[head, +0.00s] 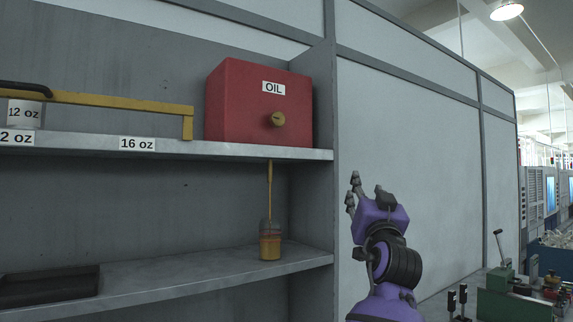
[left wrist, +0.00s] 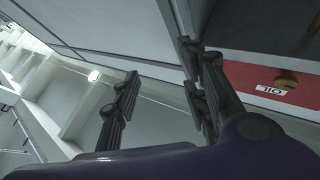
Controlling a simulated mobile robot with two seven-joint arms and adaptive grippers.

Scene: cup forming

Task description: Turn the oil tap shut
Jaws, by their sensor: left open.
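The red oil box (head: 230,105) stands on the upper shelf and carries a white OIL label. Its round brass tap (head: 278,120) is on the front face. A thin yellow-brown stream of oil (head: 270,185) falls from under the shelf into a clear cup (head: 270,245), partly filled, on the lower shelf. My left gripper (head: 364,192) is open and empty, right of the box and apart from it, fingers pointing up. In the left wrist view its fingers (left wrist: 163,75) are spread, and the box and tap (left wrist: 287,80) appear upside down at the right.
A yellow bar (head: 120,101) and size-labelled places lie left on the upper shelf (head: 80,143). A dark tray (head: 45,287) sits on the lower shelf. A grey upright panel (head: 320,170) bounds the shelves at right. A green machine (head: 510,300) stands at lower right.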

